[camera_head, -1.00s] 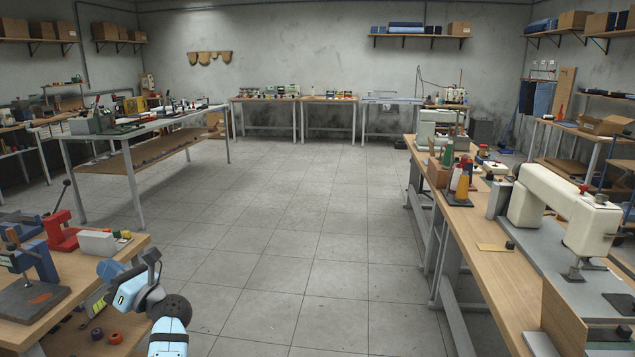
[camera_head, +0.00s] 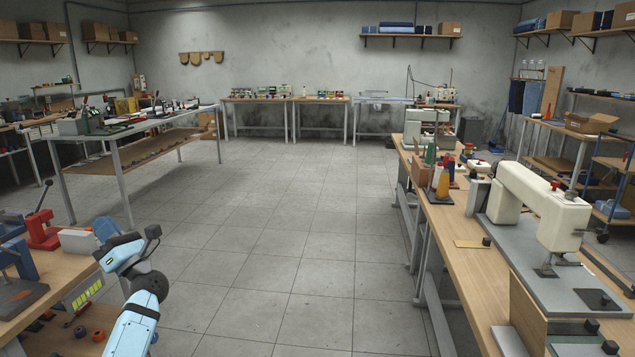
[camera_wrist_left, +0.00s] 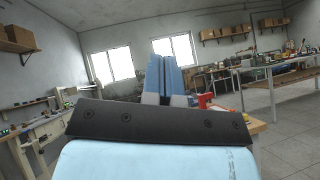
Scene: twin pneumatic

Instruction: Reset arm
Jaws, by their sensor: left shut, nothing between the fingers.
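My left arm comes in at the lower left of the head view, and its blue and dark gripper (camera_head: 108,232) is raised beside the right edge of the near left workbench (camera_head: 75,285). In the left wrist view the two blue fingers of this gripper (camera_wrist_left: 164,80) stand side by side, shut, with nothing between them. The gripper touches nothing that I can see. My right gripper shows in neither view.
A long bench with a white sewing machine (camera_head: 545,207) runs along the right. The tiled floor (camera_head: 290,240) between the benches is clear.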

